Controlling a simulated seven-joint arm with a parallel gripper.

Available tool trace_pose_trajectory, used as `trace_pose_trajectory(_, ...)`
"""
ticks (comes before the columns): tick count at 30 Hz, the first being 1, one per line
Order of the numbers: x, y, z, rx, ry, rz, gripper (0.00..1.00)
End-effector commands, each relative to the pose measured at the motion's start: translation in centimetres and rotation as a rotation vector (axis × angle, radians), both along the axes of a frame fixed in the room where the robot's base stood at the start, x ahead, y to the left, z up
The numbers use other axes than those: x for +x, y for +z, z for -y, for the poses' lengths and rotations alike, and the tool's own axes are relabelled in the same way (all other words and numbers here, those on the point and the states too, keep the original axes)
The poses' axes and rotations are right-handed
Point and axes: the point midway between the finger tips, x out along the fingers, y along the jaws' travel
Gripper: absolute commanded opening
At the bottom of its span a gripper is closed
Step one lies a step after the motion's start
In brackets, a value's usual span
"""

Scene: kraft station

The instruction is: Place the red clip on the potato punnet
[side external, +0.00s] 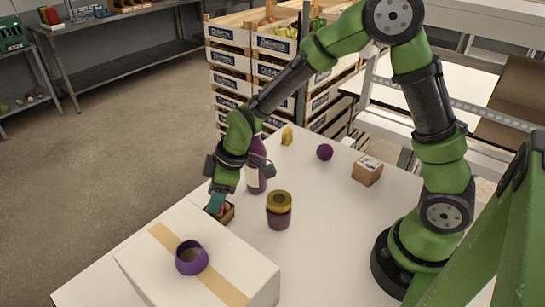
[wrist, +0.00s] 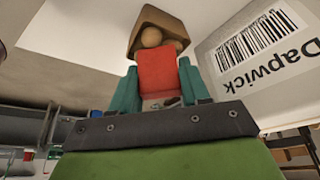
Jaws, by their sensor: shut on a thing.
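My gripper (wrist: 155,88) is shut on the red clip (wrist: 158,70), which sits between its two teal fingers in the wrist view. The potato punnet (wrist: 143,22) is a small brown container with round potatoes in it, directly beyond the clip in that view. In the side view the punnet (side external: 229,214) stands on the white table beside the large carton, and my gripper (side external: 216,205) is down at it, partly covering it. The clip is hard to make out there. I cannot tell whether the clip touches the punnet.
A large white carton (side external: 150,272) with tan tape stands close in front, carrying a purple cup (side external: 191,258). A yellow-lidded jar (side external: 279,211) and a purple bottle (side external: 256,178) stand near the punnet. A purple ball (side external: 324,152) and small brown box (side external: 367,171) are farther right.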

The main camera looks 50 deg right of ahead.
Motion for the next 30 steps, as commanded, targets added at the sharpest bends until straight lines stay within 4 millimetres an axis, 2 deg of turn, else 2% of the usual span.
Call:
trace_pose_trajectory(9, 0.0, -0.3, 0.0, 0.000, 0.000, 0.000, 0.17)
trace_pose_trajectory(10, 0.0, -0.2, 0.0, 0.000, 0.001, 0.001, 0.50)
trace_pose_trajectory(14, 0.0, -0.2, 0.0, 0.000, 0.001, 0.001, 0.70)
trace_pose_trajectory(23, 0.0, -0.1, 0.0, 0.000, 0.000, 0.001, 0.71)
trace_pose_trajectory(26, 0.0, 0.7, 0.1, 0.001, -0.001, 0.005, 0.71)
trace_pose_trajectory(30, -0.6, 2.9, 0.8, 0.001, -0.002, 0.008, 0.71)
